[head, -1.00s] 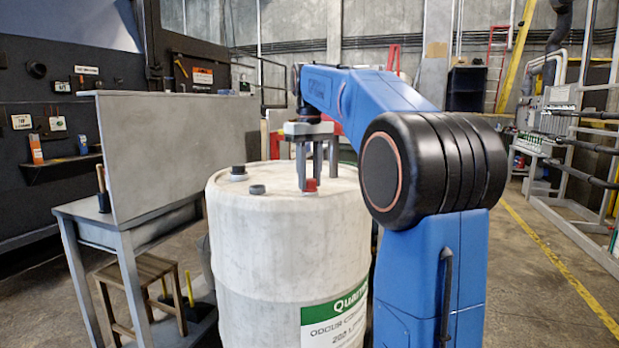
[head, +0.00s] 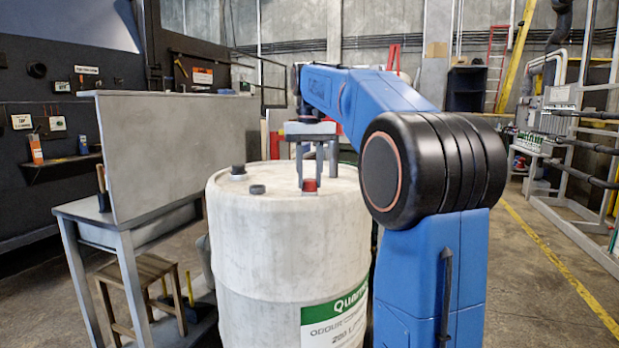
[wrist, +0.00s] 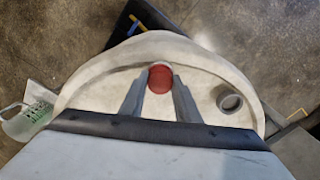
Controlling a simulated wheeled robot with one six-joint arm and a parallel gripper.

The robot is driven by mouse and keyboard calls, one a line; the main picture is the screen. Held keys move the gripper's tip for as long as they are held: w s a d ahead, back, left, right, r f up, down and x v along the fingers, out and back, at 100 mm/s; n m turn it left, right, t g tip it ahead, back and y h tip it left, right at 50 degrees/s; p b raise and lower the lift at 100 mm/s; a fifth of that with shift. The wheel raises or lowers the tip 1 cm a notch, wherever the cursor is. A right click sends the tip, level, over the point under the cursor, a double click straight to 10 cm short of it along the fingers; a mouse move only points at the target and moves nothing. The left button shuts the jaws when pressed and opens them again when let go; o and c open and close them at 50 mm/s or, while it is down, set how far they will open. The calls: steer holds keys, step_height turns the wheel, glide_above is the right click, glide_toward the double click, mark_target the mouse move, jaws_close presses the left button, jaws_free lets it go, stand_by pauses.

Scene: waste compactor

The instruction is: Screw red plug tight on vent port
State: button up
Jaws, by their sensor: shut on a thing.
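The red plug (head: 310,185) sits low on the top of the white drum (head: 280,240), near its front edge. The vent port beneath it is mostly hidden. My gripper (head: 309,182) points straight down over the drum top, its fingers around the plug. In the wrist view the round red plug (wrist: 160,78) lies between the tips of the two grey fingers (wrist: 160,84), which are shut on it. How far the plug is threaded in cannot be told.
A grey ring-shaped port (head: 257,189) and a dark cap (head: 238,172) stand on the drum top to the left. A grey bench with an upright panel (head: 175,150) is left of the drum. A wooden stool (head: 145,280) stands below.

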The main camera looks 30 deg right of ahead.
steer(key=m, duration=0.5)
steer(key=o, duration=1.2)
steer(key=shift+c, duration=0.2)
steer(key=n, duration=1.5)
steer(key=shift+n, duration=0.3)
steer(key=n, duration=0.5)
